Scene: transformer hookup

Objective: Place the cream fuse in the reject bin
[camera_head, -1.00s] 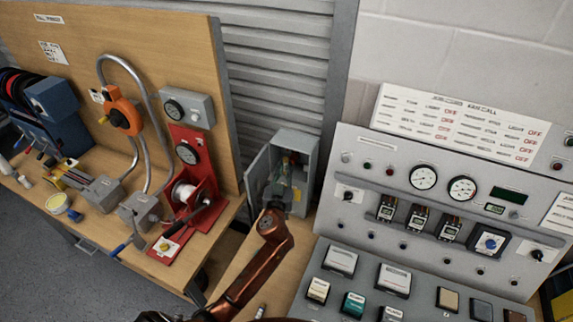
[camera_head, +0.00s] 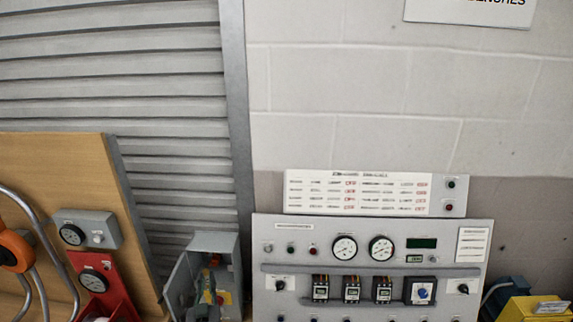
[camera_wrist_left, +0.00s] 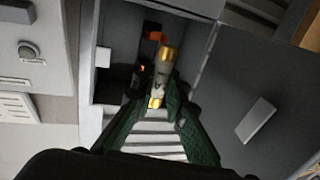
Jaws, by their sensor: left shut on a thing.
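The cream fuse (camera_wrist_left: 162,78), a pale cylinder with gold end caps, is between the green fingertips of my left gripper (camera_wrist_left: 160,98) in the wrist view. The gripper is shut on it, inside the mouth of an open grey box (camera_wrist_left: 105,30). In the head view the box (camera_head: 229,250) stands at the bottom, left of the control panel, with my left gripper (camera_head: 209,287) small and partly hidden in it. I cannot make out the fuse there. No reject bin is clearly identifiable. My right gripper is not in view.
The box's grey door (camera_wrist_left: 258,118) stands open beside the gripper. The control panel (camera_head: 374,245) with gauges and switches is to the right. A yellow container (camera_head: 520,310) shows at the bottom right. A wooden backboard (camera_head: 60,165) is on the left.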

